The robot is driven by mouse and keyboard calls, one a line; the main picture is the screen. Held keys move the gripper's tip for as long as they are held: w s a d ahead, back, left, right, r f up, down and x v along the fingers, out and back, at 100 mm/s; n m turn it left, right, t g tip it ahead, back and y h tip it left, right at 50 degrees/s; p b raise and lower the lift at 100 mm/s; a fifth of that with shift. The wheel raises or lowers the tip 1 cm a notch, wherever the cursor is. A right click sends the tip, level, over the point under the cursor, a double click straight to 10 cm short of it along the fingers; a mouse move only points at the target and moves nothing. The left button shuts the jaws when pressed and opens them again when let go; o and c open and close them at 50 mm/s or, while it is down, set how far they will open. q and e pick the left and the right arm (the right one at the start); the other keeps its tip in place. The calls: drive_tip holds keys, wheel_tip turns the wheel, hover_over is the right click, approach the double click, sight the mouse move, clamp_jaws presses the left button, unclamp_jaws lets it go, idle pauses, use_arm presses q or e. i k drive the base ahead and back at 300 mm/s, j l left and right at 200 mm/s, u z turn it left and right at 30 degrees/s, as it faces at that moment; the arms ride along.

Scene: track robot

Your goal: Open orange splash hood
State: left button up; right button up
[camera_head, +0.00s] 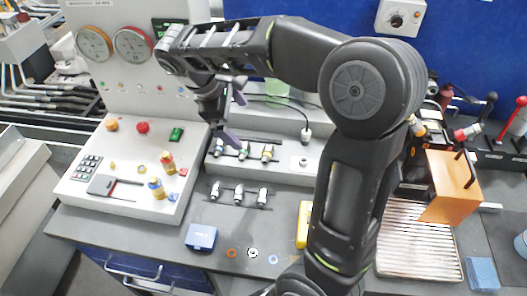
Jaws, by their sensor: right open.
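The orange splash hood (455,187) stands at the right of the bench, behind and over the corner of a ribbed metal tray (415,240). A dark bar-like handle (467,168) shows on its right side. My arm hides the area to its left, and I cannot tell how far the hood is raised. My right gripper (234,111) is open and empty, with its fingers pointing down over the fittings left of centre. It is far to the left of the hood and apart from it. My left gripper is not in view.
A sloped control panel (75,190) with gauges, buttons and a keypad stands at left. Several small metal fittings (238,193) sit below my gripper. A blue box (201,237) and a yellow device (303,225) lie on the front bench.

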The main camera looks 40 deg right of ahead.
sight(451, 204)
drive_tip(key=i+j, duration=0.1)
drive_tip(key=j, duration=1.4)
